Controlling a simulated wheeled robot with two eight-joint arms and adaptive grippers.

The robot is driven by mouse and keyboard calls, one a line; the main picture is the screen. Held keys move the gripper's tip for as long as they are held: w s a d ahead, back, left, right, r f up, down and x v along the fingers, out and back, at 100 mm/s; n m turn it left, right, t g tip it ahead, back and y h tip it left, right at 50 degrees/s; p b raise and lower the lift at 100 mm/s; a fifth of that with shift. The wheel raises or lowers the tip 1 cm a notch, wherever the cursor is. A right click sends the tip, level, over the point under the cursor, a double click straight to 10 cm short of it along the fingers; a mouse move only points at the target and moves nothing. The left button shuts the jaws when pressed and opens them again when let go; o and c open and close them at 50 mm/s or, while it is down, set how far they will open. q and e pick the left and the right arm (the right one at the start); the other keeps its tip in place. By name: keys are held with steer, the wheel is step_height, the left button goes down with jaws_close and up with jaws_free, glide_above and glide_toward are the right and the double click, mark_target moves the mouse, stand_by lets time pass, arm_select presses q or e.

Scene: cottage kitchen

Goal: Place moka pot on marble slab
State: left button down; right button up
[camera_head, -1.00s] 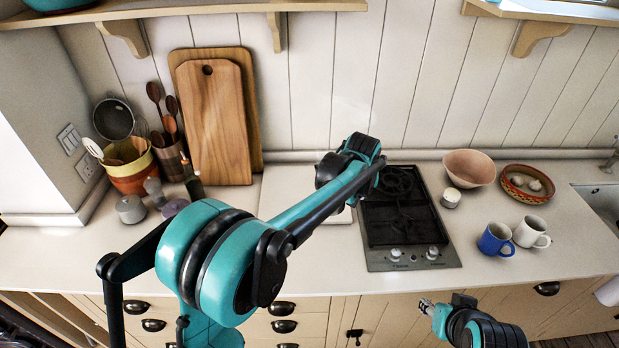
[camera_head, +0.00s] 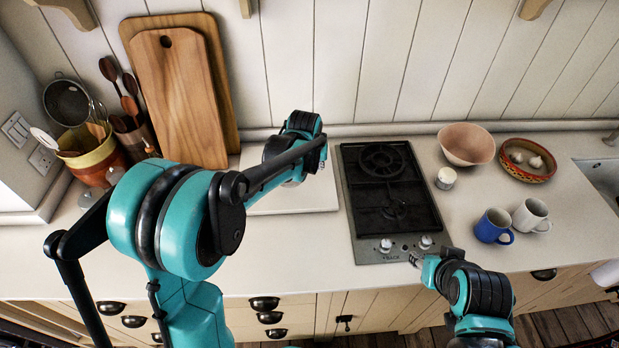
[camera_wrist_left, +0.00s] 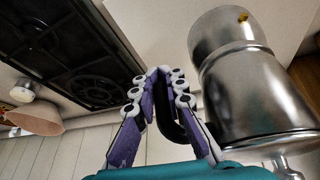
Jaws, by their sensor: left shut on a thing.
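The moka pot (camera_wrist_left: 250,90) is polished metal with a brass valve and a black handle, seen in the left wrist view. My left gripper (camera_wrist_left: 160,85) is shut on the black handle, with the pot's body beside its fingers. The wrist view looks inverted, and the pot's base points toward the counter. In the head view my arm hides the pot. The pale marble slab (camera_head: 318,197) lies on the counter left of the stove, under my left wrist. I cannot tell whether the pot touches it. My right gripper (camera_head: 417,260) is by the stove's front edge; its fingers are unclear.
The gas stove (camera_head: 392,200) stands right of the slab. A white jar (camera_head: 446,178), a pink bowl (camera_head: 466,146), a patterned bowl (camera_head: 528,171) and blue (camera_head: 491,227) and white (camera_head: 530,215) mugs stand farther right. Wooden boards (camera_head: 180,100) and a utensil pot (camera_head: 92,158) stand left.

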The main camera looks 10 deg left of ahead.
arm_select(q)
steer(key=shift+s+a+f+b, duration=0.1)
steer(key=shift+a+f+b, duration=0.15)
steer(key=shift+f, duration=0.6)
steer(key=shift+s+a+f+b, duration=0.15)
steer(key=shift+a+f, duration=0.1)
steer(key=shift+f, duration=0.55)
steer(key=shift+w+a+f+b, duration=0.1)
steer(key=shift+a+f+b, duration=0.15)
steer(key=shift+f, duration=0.6)
steer(key=shift+s, duration=0.1)
steer(key=shift+f, duration=0.15)
steer(key=c, duration=1.6)
jaws_free()
